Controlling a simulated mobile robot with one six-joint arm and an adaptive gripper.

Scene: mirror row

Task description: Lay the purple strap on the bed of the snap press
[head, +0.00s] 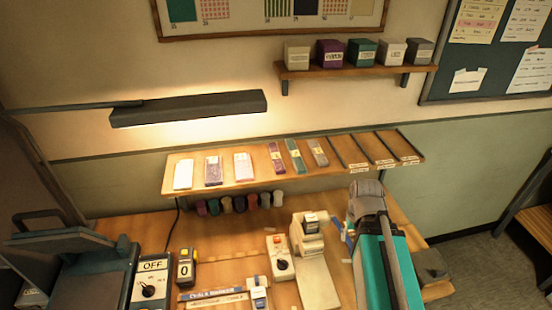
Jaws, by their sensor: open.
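The purple strap (276,160) lies on the sloped wooden shelf above the bench, left of a teal strap (295,155) and a greyish-mauve strap (318,152). A cream machine (307,237) on the bench looks like the snap press. Its long, pale, flat bed (318,284) runs toward the front and looks bare. A teal and grey body at the lower right, which looks like my arm, stands beside the press. My gripper's fingers do not show.
A dark press (62,272) and an OFF switch box (153,282) are at lower left. Several spools (238,203) sit under the shelf. A lamp (190,107) hangs above. The shelf's right slots are empty.

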